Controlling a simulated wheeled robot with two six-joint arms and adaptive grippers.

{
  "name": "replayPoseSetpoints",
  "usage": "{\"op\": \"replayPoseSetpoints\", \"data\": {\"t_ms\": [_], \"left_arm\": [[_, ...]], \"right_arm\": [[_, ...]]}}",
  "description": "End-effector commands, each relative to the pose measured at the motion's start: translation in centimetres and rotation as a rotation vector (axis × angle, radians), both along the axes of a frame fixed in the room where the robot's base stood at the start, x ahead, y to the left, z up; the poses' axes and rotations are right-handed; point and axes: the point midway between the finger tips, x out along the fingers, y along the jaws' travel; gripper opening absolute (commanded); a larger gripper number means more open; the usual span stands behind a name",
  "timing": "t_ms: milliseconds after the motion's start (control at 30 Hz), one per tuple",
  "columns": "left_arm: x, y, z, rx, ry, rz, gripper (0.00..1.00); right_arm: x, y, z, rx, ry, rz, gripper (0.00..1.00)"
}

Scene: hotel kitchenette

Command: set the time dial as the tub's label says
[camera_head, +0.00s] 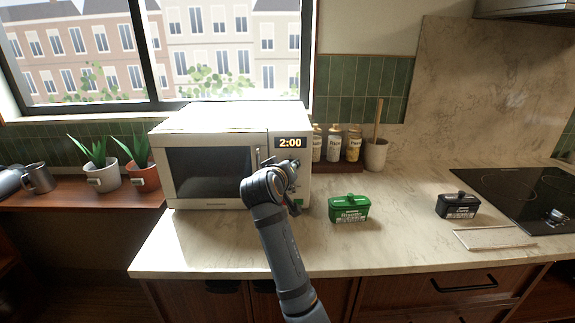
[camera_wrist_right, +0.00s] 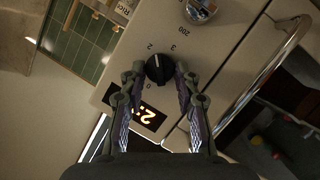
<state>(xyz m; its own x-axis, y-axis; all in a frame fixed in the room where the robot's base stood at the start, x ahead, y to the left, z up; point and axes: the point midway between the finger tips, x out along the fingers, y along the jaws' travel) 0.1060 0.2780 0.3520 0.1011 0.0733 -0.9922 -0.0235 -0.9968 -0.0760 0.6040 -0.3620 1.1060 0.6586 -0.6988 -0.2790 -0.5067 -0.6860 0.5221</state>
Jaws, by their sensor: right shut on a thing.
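The microwave (camera_head: 212,172) stands on the counter with its display (camera_head: 291,142) reading 2:00. The black time dial (camera_wrist_right: 159,69) is on its panel, with the numbers 0, 2 and 3 legible around it. My right gripper (camera_wrist_right: 158,76) is shut on this dial, a finger on each side. In the head view my right wrist and gripper (camera_head: 290,180) hide the dial. The green tub (camera_head: 349,209) stands on the counter right of the microwave. Its label appears to read "Risotto"; the smaller print is unreadable. My left gripper is out of view.
A silver knob (camera_wrist_right: 201,9) marked 200 and the door handle (camera_wrist_right: 262,78) are near the dial. A black tub (camera_head: 457,206) stands at the right by the cooktop (camera_head: 515,190). Spice jars (camera_head: 334,143) stand behind the green tub. The front of the counter is clear.

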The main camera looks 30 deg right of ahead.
Motion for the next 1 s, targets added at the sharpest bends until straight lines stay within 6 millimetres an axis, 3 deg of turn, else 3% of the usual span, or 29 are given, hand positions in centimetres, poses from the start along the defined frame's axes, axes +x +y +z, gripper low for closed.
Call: {"op": "replayPoseSetpoints", "data": {"t_ms": [433,967,1000], "left_arm": [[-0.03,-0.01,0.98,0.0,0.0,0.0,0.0],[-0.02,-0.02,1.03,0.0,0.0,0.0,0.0],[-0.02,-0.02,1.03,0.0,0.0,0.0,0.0]], "right_arm": [[-0.12,-0.2,0.11,0.17,-0.103,-0.001,0.0],[-0.1,-0.17,0.02,0.192,-0.116,0.0,0.0],[-0.1,-0.17,0.02,0.192,-0.116,0.0,0.33]]}}
